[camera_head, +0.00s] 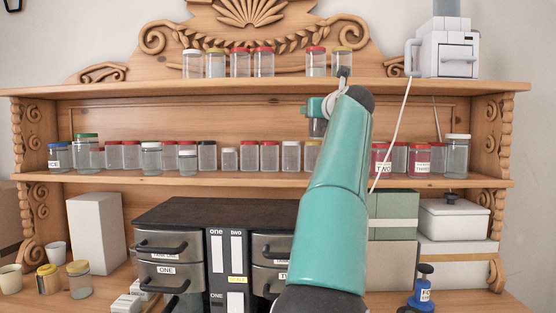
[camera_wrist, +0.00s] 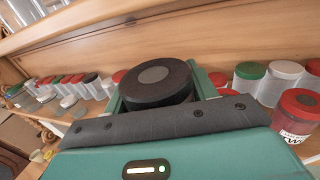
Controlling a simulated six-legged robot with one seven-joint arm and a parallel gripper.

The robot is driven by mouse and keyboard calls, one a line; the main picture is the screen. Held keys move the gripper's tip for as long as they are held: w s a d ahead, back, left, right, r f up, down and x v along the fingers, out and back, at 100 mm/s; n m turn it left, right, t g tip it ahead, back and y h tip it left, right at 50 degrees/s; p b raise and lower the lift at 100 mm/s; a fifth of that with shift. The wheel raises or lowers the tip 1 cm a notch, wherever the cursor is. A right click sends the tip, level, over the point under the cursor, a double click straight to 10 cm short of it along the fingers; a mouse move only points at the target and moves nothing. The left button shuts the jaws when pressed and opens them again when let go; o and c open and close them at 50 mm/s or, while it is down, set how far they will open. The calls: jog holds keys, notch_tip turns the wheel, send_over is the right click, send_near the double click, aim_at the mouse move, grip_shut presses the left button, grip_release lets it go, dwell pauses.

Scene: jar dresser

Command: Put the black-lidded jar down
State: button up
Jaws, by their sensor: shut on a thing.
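The black-lidded jar (camera_wrist: 156,84) is between the fingers of my gripper (camera_wrist: 160,92) in the wrist view. Its round dark lid with a grey centre shows from above, and its body is hidden by the gripper. In the head view, my gripper (camera_head: 328,104) is at the middle shelf's height, partly hidden behind my teal arm. The jar's glass body (camera_head: 317,128) shows just below it, higher in the picture than the neighbouring jars. I cannot tell whether the jar touches anything beneath it.
The middle shelf (camera_head: 180,181) holds a long row of jars, with red-lidded jars (camera_head: 381,157) right of my arm. The upper shelf (camera_head: 130,91) carries more jars and a white machine (camera_head: 447,52). In the wrist view, a green-lidded jar (camera_wrist: 249,75) stands right of my gripper.

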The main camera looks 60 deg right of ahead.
jog(key=shift+w+d+f, duration=0.95)
jog(key=shift+w+f, duration=0.5)
jog(key=shift+f, duration=0.45)
jog(key=shift+w+d+f, duration=0.95)
jog(key=shift+w+f, duration=0.55)
jog(key=shift+f, duration=0.4)
jog(key=shift+w+d+f, duration=0.95)
jog(key=shift+w+f, duration=0.5)
jog(key=shift+f, duration=0.45)
jog(key=shift+f, duration=0.15)
jog(key=o, duration=1.2)
jog(key=shift+o, duration=0.2)
